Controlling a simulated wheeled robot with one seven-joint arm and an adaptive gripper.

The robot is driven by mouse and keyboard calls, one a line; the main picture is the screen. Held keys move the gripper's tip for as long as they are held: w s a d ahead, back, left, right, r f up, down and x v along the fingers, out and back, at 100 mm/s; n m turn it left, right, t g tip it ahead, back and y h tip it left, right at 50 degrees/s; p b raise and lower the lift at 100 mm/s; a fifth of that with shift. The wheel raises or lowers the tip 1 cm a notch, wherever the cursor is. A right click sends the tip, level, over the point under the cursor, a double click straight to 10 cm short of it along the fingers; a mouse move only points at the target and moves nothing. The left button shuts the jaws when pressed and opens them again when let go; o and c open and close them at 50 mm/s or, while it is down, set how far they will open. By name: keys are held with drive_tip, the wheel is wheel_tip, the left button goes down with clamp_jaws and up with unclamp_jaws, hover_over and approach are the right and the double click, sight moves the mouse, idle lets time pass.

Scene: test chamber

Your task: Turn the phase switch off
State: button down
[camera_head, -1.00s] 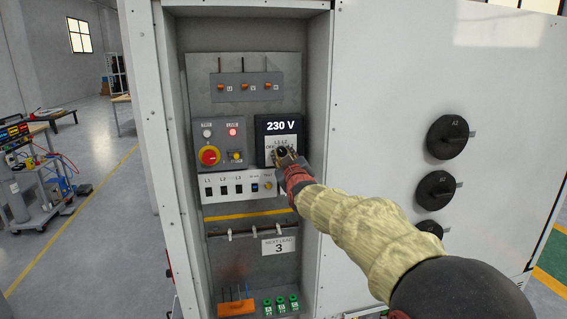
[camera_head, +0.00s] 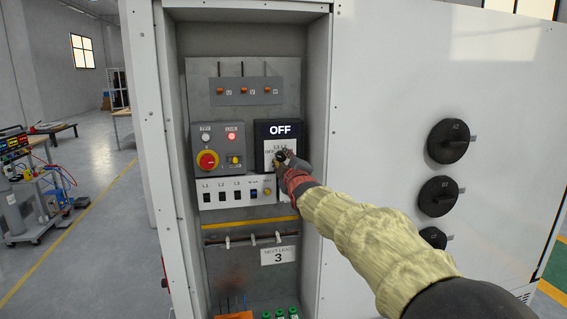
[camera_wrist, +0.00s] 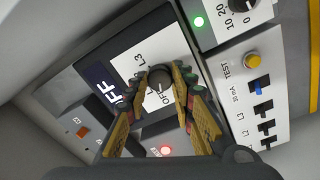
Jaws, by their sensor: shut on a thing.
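The phase switch is a dark round knob (camera_wrist: 158,80) on a white plate marked OFF and L3 in the wrist view. Its display (camera_head: 280,130) reads OFF in the head view. My gripper (camera_wrist: 160,84) has its two fingers on either side of the knob, shut on it. In the head view my gripper (camera_head: 284,160) reaches the switch plate from the lower right and hides part of the plate and its lettering. The knob's pointer direction is hard to make out.
Left of the switch is a grey box with a red-and-yellow emergency knob (camera_head: 208,160) and a lit red lamp (camera_head: 232,136). Below is a white strip of small switches (camera_head: 222,194). The cabinet's right inner wall (camera_head: 318,110) stands close to my gripper.

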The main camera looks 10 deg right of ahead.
idle(0.3)
drive_tip(key=c, duration=1.6)
unclamp_jaws()
drive_tip(key=shift+o, duration=0.5)
drive_tip(key=shift+s, duration=0.1)
drive_tip(key=s, duration=1.1)
drive_tip(key=shift+s+f, duration=0.25)
drive_tip(key=shift+s, duration=0.15)
drive_tip(key=s+r, duration=0.5)
drive_tip(key=s, duration=0.2)
drive_tip(key=s+r, duration=0.4)
drive_tip(key=s, duration=0.4)
drive_tip(key=shift+s+r, duration=0.15)
drive_tip(key=shift+r, duration=0.2)
